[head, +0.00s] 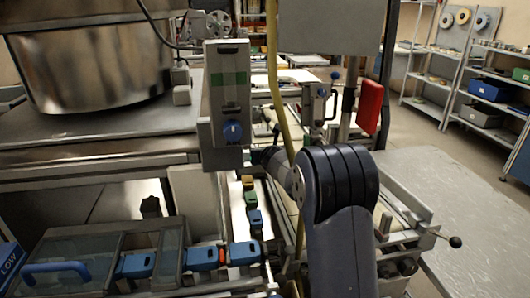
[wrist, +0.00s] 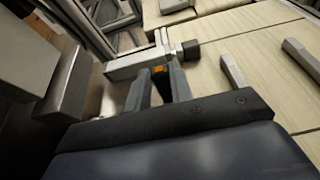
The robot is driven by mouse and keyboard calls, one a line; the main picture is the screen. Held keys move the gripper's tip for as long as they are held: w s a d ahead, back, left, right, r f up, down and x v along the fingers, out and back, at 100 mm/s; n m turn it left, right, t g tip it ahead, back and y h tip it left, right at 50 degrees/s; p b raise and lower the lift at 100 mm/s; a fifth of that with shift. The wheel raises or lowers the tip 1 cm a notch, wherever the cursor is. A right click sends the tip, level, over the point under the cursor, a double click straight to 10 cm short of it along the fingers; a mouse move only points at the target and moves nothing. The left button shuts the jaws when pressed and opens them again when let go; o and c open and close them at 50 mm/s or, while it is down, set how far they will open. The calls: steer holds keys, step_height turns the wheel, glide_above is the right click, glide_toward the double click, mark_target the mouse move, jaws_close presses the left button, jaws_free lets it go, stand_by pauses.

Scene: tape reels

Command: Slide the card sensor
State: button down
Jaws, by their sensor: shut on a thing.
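In the wrist view my gripper (wrist: 159,74) has its two grey fingers around a small piece with an orange patch, which I take to be the card sensor (wrist: 158,69). The fingers are shut on it, beside a pale metal bar (wrist: 130,66) with a block and a black knob (wrist: 188,50) at its right end. Most of the sensor's body is hidden by the fingers and the bar. In the head view my dark arm covers the gripper and the sensor cannot be made out.
A red panel (head: 370,106) is behind. The pale table (head: 460,200) at right is bare.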

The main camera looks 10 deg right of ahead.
steer(key=shift+w+p, duration=0.3)
steer(key=shift+w, duration=0.55)
steer(key=c, duration=1.2)
jaws_free()
steer(key=shift+c, duration=0.2)
steer(key=shift+s, duration=0.1)
steer(key=b+v, duration=0.2)
steer(key=v, duration=0.8)
steer(key=shift+s, duration=0.3)
steer(key=shift+r, duration=0.15)
steer(key=shift+c, duration=0.4)
